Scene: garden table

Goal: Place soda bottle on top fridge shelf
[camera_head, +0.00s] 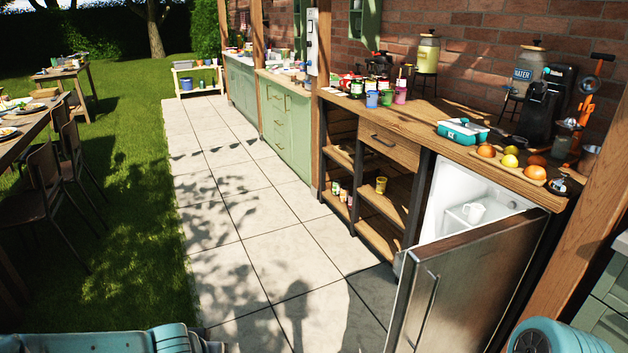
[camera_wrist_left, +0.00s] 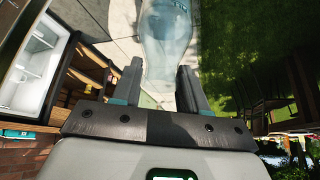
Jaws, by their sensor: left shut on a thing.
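The soda bottle (camera_wrist_left: 166,35) is clear and pale blue, and fills the top middle of the left wrist view. My left gripper (camera_wrist_left: 162,84) has its two fingers on either side of the bottle and is shut on it. The bottle's far end is cut off by the frame. The fridge (camera_head: 433,293) stands at the right in the head view with its door swung open. Its white interior shows a shelf (camera_head: 457,217) with a white mug on it. The fridge interior also shows at the left of the left wrist view (camera_wrist_left: 38,58). My right gripper is out of view.
A wooden counter (camera_head: 425,110) above the fridge holds fruit, a teal box (camera_head: 461,131) and a black coffee machine. Open shelves (camera_head: 372,205) stand left of the fridge. The open door juts out over the paving (camera_head: 260,235), which is clear. Chairs and a table stand at left.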

